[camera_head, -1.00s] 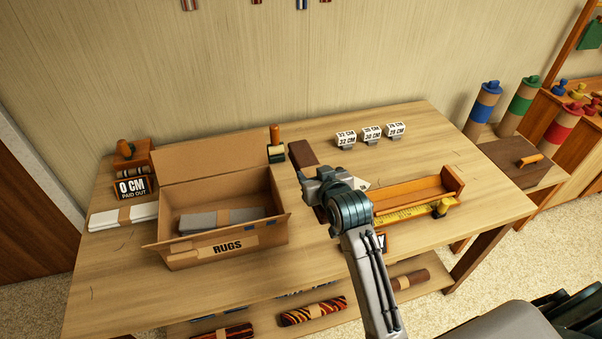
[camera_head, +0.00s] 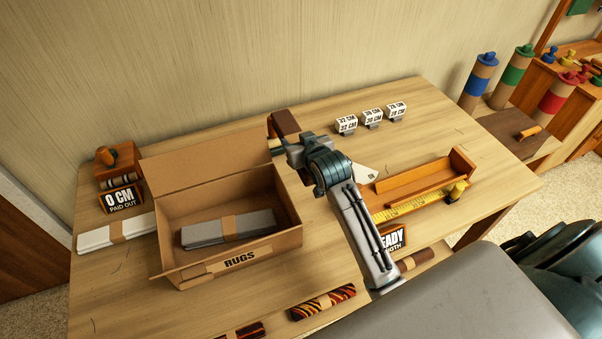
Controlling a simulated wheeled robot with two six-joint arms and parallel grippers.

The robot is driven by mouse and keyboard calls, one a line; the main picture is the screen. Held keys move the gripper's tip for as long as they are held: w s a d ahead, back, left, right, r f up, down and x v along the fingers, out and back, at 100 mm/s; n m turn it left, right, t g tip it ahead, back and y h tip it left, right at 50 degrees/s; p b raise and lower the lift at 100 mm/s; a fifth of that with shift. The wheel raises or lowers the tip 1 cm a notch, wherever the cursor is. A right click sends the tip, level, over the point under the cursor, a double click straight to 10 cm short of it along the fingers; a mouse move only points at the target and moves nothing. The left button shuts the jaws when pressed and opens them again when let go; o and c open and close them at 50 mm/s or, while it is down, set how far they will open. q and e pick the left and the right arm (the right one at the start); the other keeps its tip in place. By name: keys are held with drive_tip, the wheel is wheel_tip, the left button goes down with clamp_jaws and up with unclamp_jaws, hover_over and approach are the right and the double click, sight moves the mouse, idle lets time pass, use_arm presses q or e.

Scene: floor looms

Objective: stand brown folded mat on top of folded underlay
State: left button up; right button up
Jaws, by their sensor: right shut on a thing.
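The brown folded mat (camera_head: 285,122) is a long dark brown piece in the grip of my right gripper (camera_head: 291,148), just right of the cardboard box. Its far end shows beyond the gripper, and the gripper and wrist hide its middle. I cannot tell how far it is above the table. A grey folded bundle with a tan band, which looks like the folded underlay (camera_head: 203,234), lies flat inside the open box marked RUGS (camera_head: 215,270). My left gripper is not in view.
White folded sheets (camera_head: 97,238) and a 0 CM sign (camera_head: 122,200) are left of the box. An orange tray (camera_head: 425,180) and a yellow measuring tape (camera_head: 408,208) lie right of my arm. Number blocks (camera_head: 372,118) stand at the back. The box's raised back flap (camera_head: 205,166) stands upright.

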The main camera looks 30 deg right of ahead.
wheel_tip(320, 180, down, 3)
drive_tip(key=b, duration=0.3)
drive_tip(key=shift+f, duration=0.15)
drive_tip(key=f+b, duration=0.2)
drive_tip(key=shift+w+a+f, duration=0.1)
drive_tip(key=shift+w+f, duration=0.15)
drive_tip(key=shift+f, duration=0.05)
hover_over(298, 190)
wheel_tip(298, 190, down, 6)
drive_tip(key=shift+w+r, duration=0.15)
drive_tip(key=shift+r, duration=0.05)
drive_tip(key=shift+f, duration=2.15)
drive_tip(key=shift+f, duration=0.15)
drive_tip(key=o, duration=1.2)
